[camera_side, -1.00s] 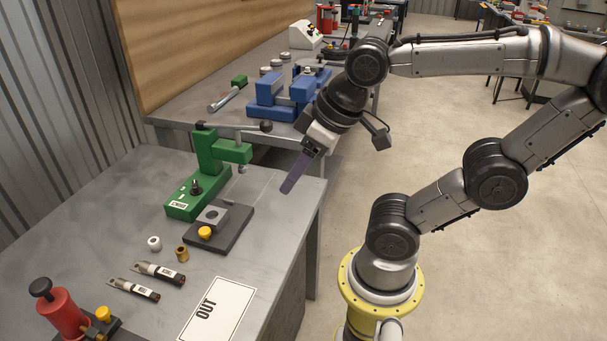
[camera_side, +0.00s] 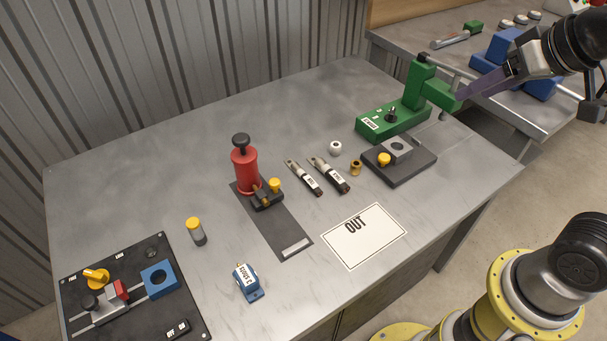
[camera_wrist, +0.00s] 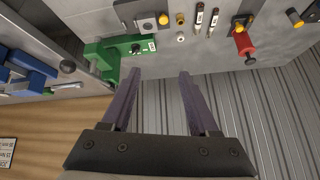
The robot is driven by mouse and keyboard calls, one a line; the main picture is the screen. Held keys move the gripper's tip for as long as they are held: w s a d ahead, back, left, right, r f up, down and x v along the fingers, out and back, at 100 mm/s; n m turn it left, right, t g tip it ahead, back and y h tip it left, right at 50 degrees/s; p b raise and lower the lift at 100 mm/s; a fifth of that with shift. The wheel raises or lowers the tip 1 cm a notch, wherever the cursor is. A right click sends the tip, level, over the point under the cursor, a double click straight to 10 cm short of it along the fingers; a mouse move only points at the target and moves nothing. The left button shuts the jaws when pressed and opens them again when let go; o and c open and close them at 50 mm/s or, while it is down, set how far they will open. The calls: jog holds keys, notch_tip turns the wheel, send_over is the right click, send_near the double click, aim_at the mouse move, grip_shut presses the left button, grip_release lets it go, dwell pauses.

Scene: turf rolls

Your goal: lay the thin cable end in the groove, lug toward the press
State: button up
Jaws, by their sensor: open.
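Two cable ends with silvery lugs lie side by side on the grey bench. The left one (camera_side: 304,178) looks slightly slimmer than the right one (camera_side: 329,175); their labels are too small to read. Both also show in the wrist view, the slimmer one (camera_wrist: 213,22) nearer the red press. The red press (camera_side: 245,170) stands left of them on a dark base strip (camera_side: 283,232). A green press (camera_side: 405,108) stands at the back right. I cannot make out the groove. My gripper (camera_wrist: 158,72) is open and empty, its purple fingers beside the green press in the side view (camera_side: 462,95).
A dark plate (camera_side: 418,165) with a grey block and yellow knob sits before the green press. A white ring (camera_side: 335,147), brass ring (camera_side: 356,167) and OUT card (camera_side: 350,248) are near. A black panel (camera_side: 190,320) and blue block (camera_side: 248,283) are at front left.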

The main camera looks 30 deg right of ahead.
jog(key=w+a, duration=0.3)
jog(key=w, duration=0.5)
jog(key=n+g, duration=0.3)
send_over(303, 174)
jog(key=s, duration=0.3)
jog(key=shift+y, duration=0.3)
jog(key=f, duration=2.3)
jog(key=shift+s+f, duration=0.2)
jog(key=shift+f, duration=0.2)
jog(key=shift+w+x, duration=0.15)
jog(key=shift+x, duration=1.35)
jog(key=shift+w+x, duration=0.1)
jog(key=shift+x, duration=1.45)
jog(key=shift+d+r, duration=0.1)
jog(key=shift+r, duration=0.05)
grip_shut()
